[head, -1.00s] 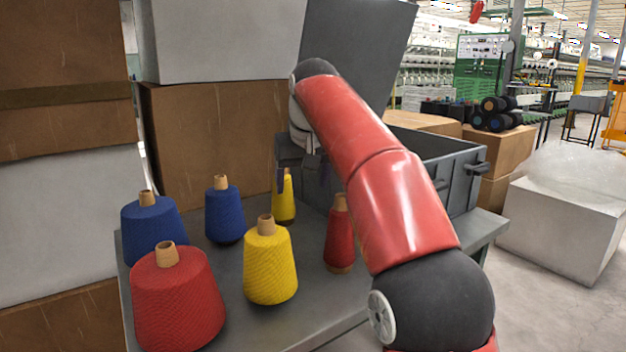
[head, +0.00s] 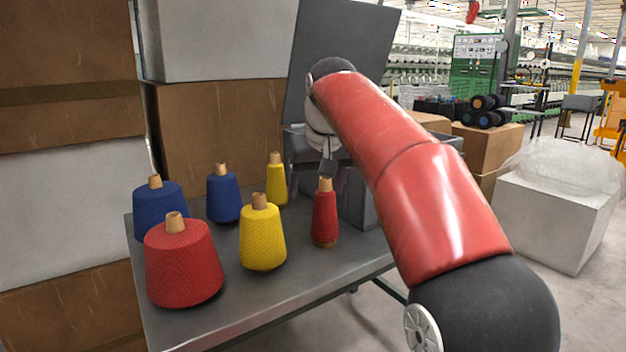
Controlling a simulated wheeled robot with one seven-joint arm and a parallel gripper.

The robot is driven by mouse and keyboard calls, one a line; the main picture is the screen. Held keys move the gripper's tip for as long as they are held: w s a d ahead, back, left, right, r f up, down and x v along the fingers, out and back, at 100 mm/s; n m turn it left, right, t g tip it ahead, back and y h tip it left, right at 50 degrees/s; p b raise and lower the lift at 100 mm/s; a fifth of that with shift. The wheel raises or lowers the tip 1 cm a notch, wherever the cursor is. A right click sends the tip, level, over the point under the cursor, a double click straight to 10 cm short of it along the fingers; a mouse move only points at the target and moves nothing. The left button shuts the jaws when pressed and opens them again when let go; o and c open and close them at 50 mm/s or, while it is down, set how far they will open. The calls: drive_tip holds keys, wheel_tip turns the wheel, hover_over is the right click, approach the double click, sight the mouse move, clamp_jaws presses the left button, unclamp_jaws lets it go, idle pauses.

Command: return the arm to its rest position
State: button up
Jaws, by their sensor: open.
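My red arm reaches from the lower right up over the table. My gripper (head: 318,182) is open, its dark fingers pointing down just behind the top of the small red yarn cone (head: 325,219). It looks empty, though the cone partly hides the space between the fingers. The small yellow cone (head: 277,182) stands just left of the gripper, apart from it as far as I can see.
A large red cone (head: 183,268), a larger yellow cone (head: 262,240) and two blue cones (head: 223,199) (head: 153,200) stand upright on the grey table (head: 285,283). A grey bin (head: 357,205) is partly behind my arm. Stacked boxes (head: 215,130) wall the left and back.

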drive_tip(key=s+d+f+m, duration=0.1)
drive_tip(key=s+d+f, duration=0.2)
drive_tip(key=s+d, duration=0.35)
drive_tip(key=s+d+f+m, duration=0.1)
drive_tip(key=s+d+f, duration=0.3)
drive_tip(key=s, duration=0.6)
drive_tip(key=s+d+f+m+t+h, duration=0.1)
drive_tip(key=s+d+f, duration=0.3)
drive_tip(key=s+f, duration=0.9)
drive_tip(key=shift+s+f, duration=0.3)
drive_tip(key=shift+s, duration=0.1)
